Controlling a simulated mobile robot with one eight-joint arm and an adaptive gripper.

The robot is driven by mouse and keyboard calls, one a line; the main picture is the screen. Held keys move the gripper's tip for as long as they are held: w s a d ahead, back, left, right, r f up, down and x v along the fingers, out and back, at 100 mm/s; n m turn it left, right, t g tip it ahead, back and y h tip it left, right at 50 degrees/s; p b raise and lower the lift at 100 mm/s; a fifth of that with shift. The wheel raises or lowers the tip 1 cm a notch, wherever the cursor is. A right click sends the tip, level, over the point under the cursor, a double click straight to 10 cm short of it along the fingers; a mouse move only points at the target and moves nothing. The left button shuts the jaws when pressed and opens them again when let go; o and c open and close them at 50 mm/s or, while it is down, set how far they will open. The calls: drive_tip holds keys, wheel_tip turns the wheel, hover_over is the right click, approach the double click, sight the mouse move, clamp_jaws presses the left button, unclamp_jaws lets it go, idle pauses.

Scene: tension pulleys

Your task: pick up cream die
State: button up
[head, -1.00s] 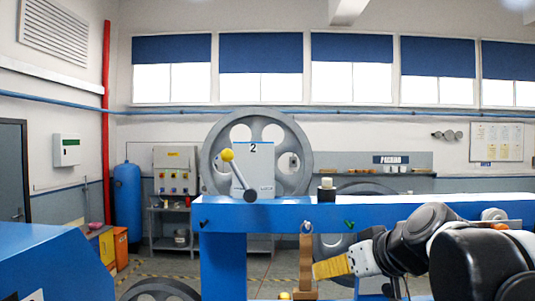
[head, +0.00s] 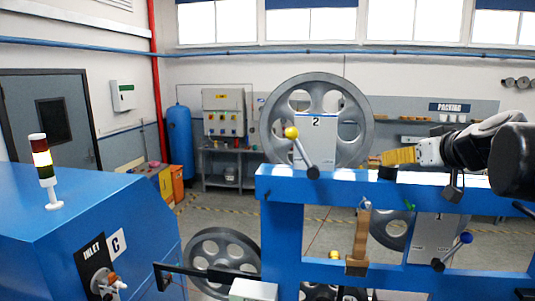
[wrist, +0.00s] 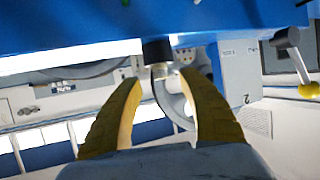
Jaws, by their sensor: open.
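The cream die (wrist: 160,71) shows in the wrist view on the end of a short black post (wrist: 157,50), which stands on the blue beam (head: 430,186). That view appears upside down. My gripper (wrist: 161,78) is open, with one yellow finger on each side of the die and gaps showing between. In the head view my gripper (head: 378,160) is at the top of the black post (head: 387,173), and its yellow finger hides the die.
A box marked 2 (head: 316,138) and a lever with a yellow knob (head: 292,133) stand on the beam left of my gripper. A large grey wheel (head: 282,100) is behind. A blue machine (head: 90,215) with a signal lamp (head: 42,158) fills the lower left.

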drive_tip(key=x, duration=0.2)
drive_tip(key=p+x, duration=0.1)
drive_tip(key=x, duration=0.2)
drive_tip(key=shift+w+a+r+p, duration=0.1)
drive_tip(key=shift+r+p, duration=0.15)
drive_tip(key=shift+p, duration=0.05)
drive_tip(key=shift+w+f, duration=0.1)
drive_tip(key=shift+s, duration=0.3)
drive_tip(key=shift+c, duration=0.2)
clamp_jaws()
